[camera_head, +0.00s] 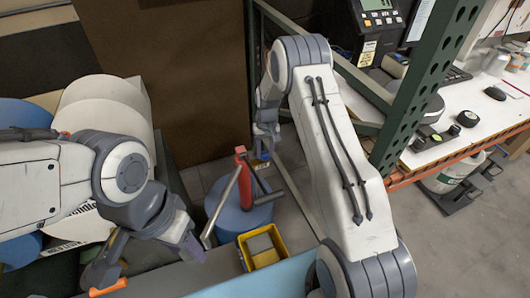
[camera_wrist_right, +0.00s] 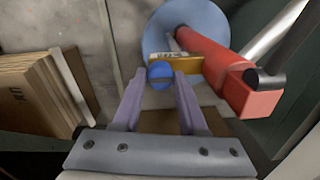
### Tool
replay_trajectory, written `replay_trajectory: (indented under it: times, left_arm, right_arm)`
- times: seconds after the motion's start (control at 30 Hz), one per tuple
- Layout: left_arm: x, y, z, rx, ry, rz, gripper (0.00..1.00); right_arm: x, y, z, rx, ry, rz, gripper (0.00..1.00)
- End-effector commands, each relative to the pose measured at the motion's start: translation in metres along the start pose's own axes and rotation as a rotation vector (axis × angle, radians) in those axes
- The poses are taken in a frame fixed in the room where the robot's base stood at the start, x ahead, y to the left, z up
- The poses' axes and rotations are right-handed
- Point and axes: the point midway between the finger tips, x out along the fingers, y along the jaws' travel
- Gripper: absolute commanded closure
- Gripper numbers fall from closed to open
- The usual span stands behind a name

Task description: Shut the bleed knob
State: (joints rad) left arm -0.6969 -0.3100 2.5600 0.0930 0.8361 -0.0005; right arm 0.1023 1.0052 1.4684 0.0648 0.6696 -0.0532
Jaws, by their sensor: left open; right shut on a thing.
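The bleed knob (camera_wrist_right: 160,72) is a small blue round knob with a slot-like dark band across it. It sits at a yellow block beside a red pump body (camera_wrist_right: 205,60). My right gripper (camera_wrist_right: 159,84) is shut on the knob, with one purple-grey finger on each side. In the head view my right gripper (camera_head: 262,153) reaches down behind the top of the red pump (camera_head: 243,170), and the knob is mostly hidden there. My left gripper (camera_head: 188,245) is open and empty, left of the pump and apart from it.
The pump stands on a blue drum (camera_head: 232,222) with a grey lever slanting left. A yellow bin (camera_head: 262,247) is in front. A green rack post (camera_head: 420,85) and a white bench (camera_head: 462,140) stand right. White and blue rolls (camera_head: 105,103) lie left.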

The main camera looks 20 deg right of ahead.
Motion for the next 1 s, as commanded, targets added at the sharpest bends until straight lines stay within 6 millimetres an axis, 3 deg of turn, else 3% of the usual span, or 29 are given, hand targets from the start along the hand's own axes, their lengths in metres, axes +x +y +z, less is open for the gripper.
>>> replay_trajectory:
  times: [0.6,0.63,0.7,1.0]
  left_arm:
    - [0.0012,-0.0001,0.0001,0.000,0.000,0.000,0.50]
    - [0.0012,-0.0001,0.0001,0.000,0.000,0.000,0.50]
    - [0.0012,-0.0001,0.0001,0.000,0.000,0.000,0.50]
    - [0.0016,-0.0001,0.0001,0.000,0.000,0.000,0.50]
  right_arm:
    - [-0.0011,0.0002,-0.0006,0.042,0.003,0.000,1.00]
    - [-0.0011,0.0002,-0.0006,0.042,0.003,0.000,0.51]
    - [-0.0010,0.0002,-0.0006,0.041,0.003,0.000,0.28]
    - [-0.0009,-0.0001,-0.0003,0.039,0.003,0.000,0.28]
